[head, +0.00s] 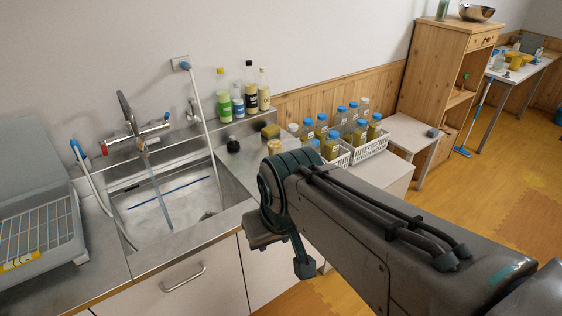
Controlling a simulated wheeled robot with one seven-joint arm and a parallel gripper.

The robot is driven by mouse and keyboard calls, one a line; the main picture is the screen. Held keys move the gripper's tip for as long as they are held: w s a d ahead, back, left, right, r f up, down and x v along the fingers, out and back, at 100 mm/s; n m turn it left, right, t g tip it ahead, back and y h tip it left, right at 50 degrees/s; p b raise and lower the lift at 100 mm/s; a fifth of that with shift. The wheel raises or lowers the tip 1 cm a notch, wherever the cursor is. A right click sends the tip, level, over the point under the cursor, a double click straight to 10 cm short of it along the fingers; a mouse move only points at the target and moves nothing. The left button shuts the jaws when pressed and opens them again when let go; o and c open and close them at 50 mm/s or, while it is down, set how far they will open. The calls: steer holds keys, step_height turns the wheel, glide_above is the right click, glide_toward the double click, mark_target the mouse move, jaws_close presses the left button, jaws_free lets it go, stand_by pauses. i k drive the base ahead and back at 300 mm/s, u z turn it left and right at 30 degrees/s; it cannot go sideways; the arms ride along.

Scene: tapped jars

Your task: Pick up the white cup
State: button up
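I cannot make out a white cup in the head view. My arm reaches in from the lower right and ends over the counter, to the right of the sink. The end of my arm, with my gripper (302,264), points down in front of the counter's front edge. Only dark parts of it show below the wrist. The fingers are not clear, so I cannot tell whether they are open or shut, and nothing is visibly held.
A metal sink (170,205) with a tap (140,137) is at left, beside a grey rack (40,235). Bottles (250,92) stand on the back ledge. A wooden cabinet (432,80) is behind. Floor (505,150) is open at right.

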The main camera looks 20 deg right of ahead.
mark_target(275, 152)
steer(key=z, duration=1.3)
steer(key=i, duration=1.1)
steer(key=u, duration=1.6)
steer(key=i, duration=0.2)
steer(key=u, duration=0.55)
